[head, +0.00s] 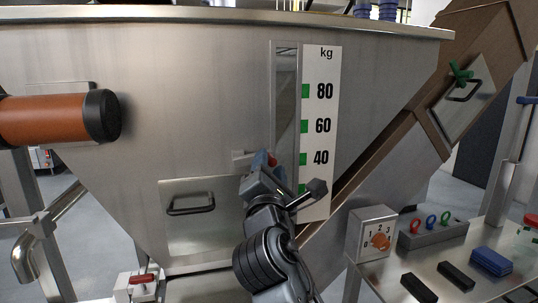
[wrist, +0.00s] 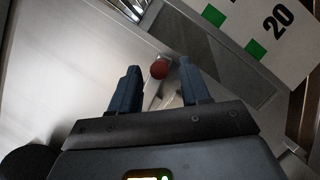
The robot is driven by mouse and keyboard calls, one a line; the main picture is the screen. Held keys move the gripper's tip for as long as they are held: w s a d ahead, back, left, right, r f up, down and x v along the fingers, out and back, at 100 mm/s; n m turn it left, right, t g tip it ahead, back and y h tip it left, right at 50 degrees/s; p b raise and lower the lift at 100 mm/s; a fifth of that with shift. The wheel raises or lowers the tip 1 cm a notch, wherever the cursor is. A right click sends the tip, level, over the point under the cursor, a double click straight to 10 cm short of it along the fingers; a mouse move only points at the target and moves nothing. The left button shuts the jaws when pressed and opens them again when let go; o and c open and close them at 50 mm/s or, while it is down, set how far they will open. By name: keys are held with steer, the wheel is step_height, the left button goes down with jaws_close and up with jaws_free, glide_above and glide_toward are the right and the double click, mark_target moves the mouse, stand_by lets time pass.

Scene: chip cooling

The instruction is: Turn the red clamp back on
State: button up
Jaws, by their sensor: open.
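The red clamp shows as a rounded red end (wrist: 159,69) in the wrist view, between and just beyond my fingertips, with a pale metal part below it. In the head view a small bit of red (head: 272,158) shows at my fingertips, beside the scale strip on the steel hopper. Most of the clamp is hidden behind my gripper there. My gripper (head: 265,168) is open and close to the hopper wall. In the wrist view its two dark blue fingers (wrist: 158,75) stand apart, one on each side of the red end. I cannot tell whether they touch it.
The steel hopper (head: 150,100) has a handled hatch (head: 190,205) and a kg scale (head: 320,120). A green clamp (head: 460,72) sits on the chute hatch. Another red-handled part (head: 141,280) is at lower left. A dial box (head: 372,235) stands on the right bench.

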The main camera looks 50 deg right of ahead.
mark_target(270, 153)
steer(key=shift+p+x, duration=0.4)
steer(key=shift+x, duration=1.9)
jaws_close()
